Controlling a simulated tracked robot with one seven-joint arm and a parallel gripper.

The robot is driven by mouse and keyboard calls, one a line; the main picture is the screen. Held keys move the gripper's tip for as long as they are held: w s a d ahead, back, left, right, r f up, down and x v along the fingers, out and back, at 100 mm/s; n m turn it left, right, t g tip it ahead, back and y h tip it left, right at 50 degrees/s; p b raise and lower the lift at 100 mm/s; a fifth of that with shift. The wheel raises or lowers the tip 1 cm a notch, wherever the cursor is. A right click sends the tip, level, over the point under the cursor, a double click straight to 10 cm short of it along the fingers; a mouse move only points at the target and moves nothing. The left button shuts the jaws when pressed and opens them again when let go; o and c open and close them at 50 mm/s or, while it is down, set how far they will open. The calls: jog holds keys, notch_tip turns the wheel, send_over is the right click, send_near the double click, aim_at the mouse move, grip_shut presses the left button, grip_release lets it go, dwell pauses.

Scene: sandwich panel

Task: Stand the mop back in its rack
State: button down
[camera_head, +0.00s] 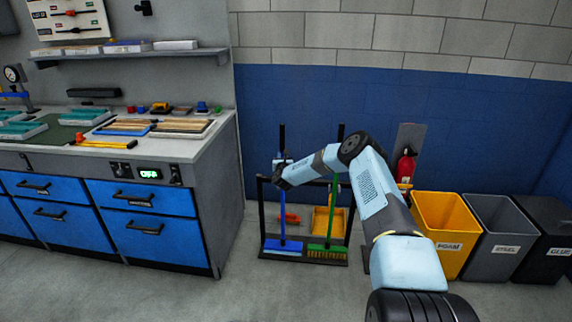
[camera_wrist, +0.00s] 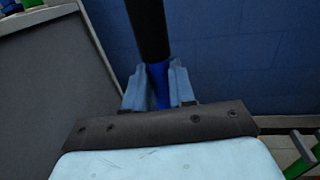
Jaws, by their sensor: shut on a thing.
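The mop (camera_head: 283,215) has a blue pole with a black upper grip and a wide blue head with a pale lower edge. It stands about upright at the left side of the black rack (camera_head: 262,218), its head low near the rack's base. I cannot tell whether the head rests on the base. My gripper (camera_head: 281,163) is shut on the mop's pole near the top. In the wrist view, the fingers of my gripper (camera_wrist: 159,88) close around the blue pole just below the black grip (camera_wrist: 148,25). The mop head is out of the wrist view.
A green broom (camera_head: 327,251) stands in the rack's right side. A yellow dustpan (camera_head: 322,222) and a red item (camera_head: 290,218) are behind. The workbench (camera_head: 190,185) is close on the left. Yellow (camera_head: 443,230), grey and black bins and a fire extinguisher (camera_head: 406,166) are right.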

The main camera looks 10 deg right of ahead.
jog(key=shift+w+d+f, duration=0.1)
jog(key=shift+w+f, duration=0.15)
jog(key=shift+f, duration=0.55)
jog(key=shift+w+d+f, duration=0.1)
jog(key=shift+w+f, duration=0.15)
jog(key=shift+f, duration=0.5)
jog(key=shift+w+d+f, duration=0.1)
jog(key=shift+w+f, duration=0.15)
jog(key=shift+f, duration=0.55)
jog(key=c, duration=0.9)
grip_release()
jog(key=shift+c, duration=0.2)
jog(key=shift+s, duration=0.15)
